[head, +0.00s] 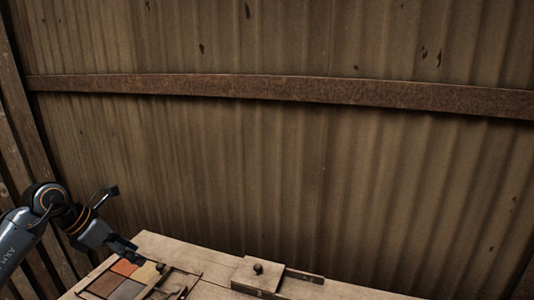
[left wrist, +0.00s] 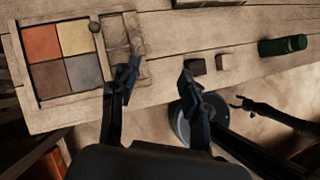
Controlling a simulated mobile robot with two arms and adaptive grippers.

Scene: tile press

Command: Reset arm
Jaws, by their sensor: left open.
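My left gripper (head: 128,250) is at the lower left of the head view, near the wooden tile frame. In the left wrist view its two fingers (left wrist: 160,74) are spread apart with nothing between them. The wooden tile frame (left wrist: 68,97) holds an orange tile (left wrist: 40,42), a tan tile (left wrist: 75,37), a brown tile (left wrist: 47,78) and a grey tile (left wrist: 84,71).
The wooden table (head: 185,250) runs along a corrugated wall (head: 300,160) with a rusty rail (head: 270,88). A wooden block with a knob (head: 257,275) sits on it.

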